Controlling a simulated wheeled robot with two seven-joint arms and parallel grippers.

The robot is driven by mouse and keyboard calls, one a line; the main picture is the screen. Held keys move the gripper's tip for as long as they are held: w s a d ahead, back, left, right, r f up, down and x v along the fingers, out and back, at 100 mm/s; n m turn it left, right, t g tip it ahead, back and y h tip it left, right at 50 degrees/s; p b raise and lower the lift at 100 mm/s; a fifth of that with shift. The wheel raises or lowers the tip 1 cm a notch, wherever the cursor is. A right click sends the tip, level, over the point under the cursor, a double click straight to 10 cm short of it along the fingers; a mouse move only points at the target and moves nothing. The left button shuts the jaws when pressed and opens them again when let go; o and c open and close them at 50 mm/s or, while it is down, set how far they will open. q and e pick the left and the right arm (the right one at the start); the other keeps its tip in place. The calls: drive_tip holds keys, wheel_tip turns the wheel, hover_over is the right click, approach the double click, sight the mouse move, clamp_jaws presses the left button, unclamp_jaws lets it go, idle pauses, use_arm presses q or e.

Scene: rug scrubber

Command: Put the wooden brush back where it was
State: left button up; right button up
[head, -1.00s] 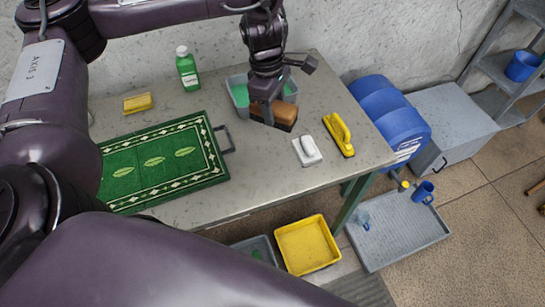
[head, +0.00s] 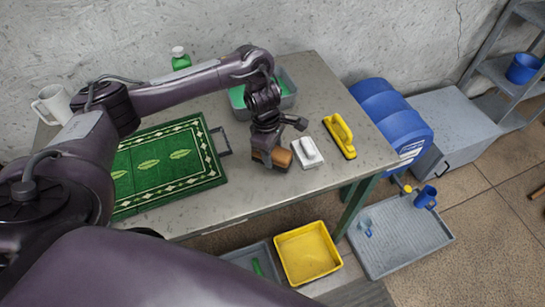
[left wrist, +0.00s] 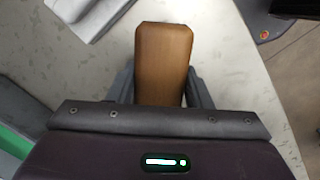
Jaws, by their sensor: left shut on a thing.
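The wooden brush (head: 281,158) is brown and sits between the fingers of my left gripper (head: 268,160), which is shut on it. In the head view it is at the table's front part, just left of the white brush (head: 307,152) and right of the green rug (head: 165,165). In the left wrist view the wooden brush (left wrist: 163,60) shows its smooth brown top between the two fingers. The brush is low over or on the tabletop; I cannot tell whether it touches. Its underside is hidden. My right gripper is not in view.
A yellow brush (head: 340,135) lies right of the white one. A grey tub (head: 288,92) with green contents stands behind my gripper. A green bottle (head: 181,60) and white mug (head: 52,103) stand at the back left. The table's front edge is close to the brush.

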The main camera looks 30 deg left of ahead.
use_arm(q)
wheel_tip(320, 180, down, 2)
drive_tip(key=shift+f, duration=0.15)
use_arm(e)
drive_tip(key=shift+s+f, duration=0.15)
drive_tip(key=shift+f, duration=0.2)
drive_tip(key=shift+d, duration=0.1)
use_arm(q)
drive_tip(key=shift+f+b, duration=0.2)
drive_tip(key=shift+b, duration=0.25)
drive_tip(key=o, duration=1.1)
drive_tip(key=shift+r, duration=0.1)
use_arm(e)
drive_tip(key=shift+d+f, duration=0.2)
use_arm(q)
drive_tip(key=shift+r+p, duration=0.45)
drive_tip(key=r, duration=0.3)
drive_tip(key=a+r+p, duration=0.1)
drive_tip(key=r, duration=0.3)
drive_tip(key=r+p, duration=0.1)
drive_tip(key=r, duration=0.3)
drive_tip(key=shift+s+a+r, duration=0.1)
drive_tip(key=shift+a+r, duration=0.1)
drive_tip(key=shift+a, duration=0.05)
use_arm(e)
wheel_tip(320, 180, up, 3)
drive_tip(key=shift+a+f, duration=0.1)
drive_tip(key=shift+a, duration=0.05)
